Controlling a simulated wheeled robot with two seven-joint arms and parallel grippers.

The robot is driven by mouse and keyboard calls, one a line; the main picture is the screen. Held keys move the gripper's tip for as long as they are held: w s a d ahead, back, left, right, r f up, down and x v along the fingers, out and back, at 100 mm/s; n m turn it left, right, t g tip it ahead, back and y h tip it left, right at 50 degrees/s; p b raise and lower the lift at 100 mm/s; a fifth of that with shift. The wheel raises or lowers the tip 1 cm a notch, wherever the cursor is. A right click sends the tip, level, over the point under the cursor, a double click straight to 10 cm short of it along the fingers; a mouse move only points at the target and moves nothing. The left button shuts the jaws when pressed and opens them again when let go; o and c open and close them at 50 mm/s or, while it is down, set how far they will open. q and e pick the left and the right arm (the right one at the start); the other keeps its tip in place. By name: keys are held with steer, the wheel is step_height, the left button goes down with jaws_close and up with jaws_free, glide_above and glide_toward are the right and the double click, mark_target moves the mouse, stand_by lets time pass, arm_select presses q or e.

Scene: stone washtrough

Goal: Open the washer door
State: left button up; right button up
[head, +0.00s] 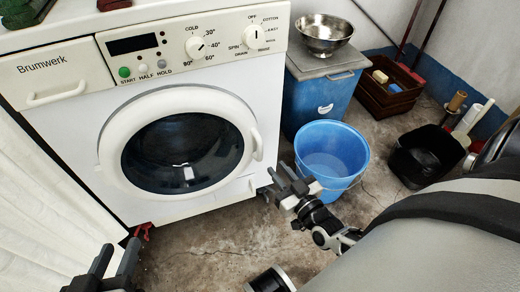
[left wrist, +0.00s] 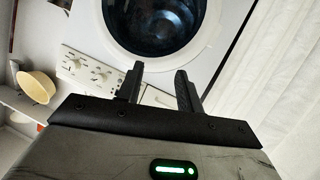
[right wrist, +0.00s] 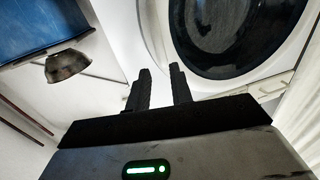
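The white washer (head: 75,115) stands at the left with its round door (head: 183,150) shut. The door has a white ring, dark glass and a white handle (head: 257,146) on its right side. My right gripper (head: 279,172) is open and empty, below and to the right of the handle and apart from it. In the right wrist view, its fingers (right wrist: 160,72) stand in front of the door ring's edge (right wrist: 160,40). My left gripper (head: 118,248) is open and empty, low in front of the washer's left part. The left wrist view shows the door glass (left wrist: 150,20) beyond its fingers (left wrist: 160,72).
A blue bucket (head: 330,152) stands on the floor close to my right gripper. Behind it is a blue cabinet (head: 322,98) with a metal bowl (head: 324,32). A black basin (head: 425,153) and a brown crate (head: 388,97) lie further right. A white curtain (head: 45,200) hangs at left.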

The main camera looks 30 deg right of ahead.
mark_target(262, 150)
steer(key=w+b, duration=0.2)
steer(key=w, duration=0.8)
steer(key=shift+w+d+b, duration=0.1)
steer(key=shift+d+b, duration=0.1)
steer(key=shift+b, duration=0.1)
arm_select(q)
steer(key=shift+w+d+r+n+t+h, duration=0.15)
steer(key=shift+d+r+n+t+h, duration=0.2)
steer(key=shift+r+t, duration=0.2)
steer(key=shift+r, duration=0.1)
arm_select(e)
jaws_close()
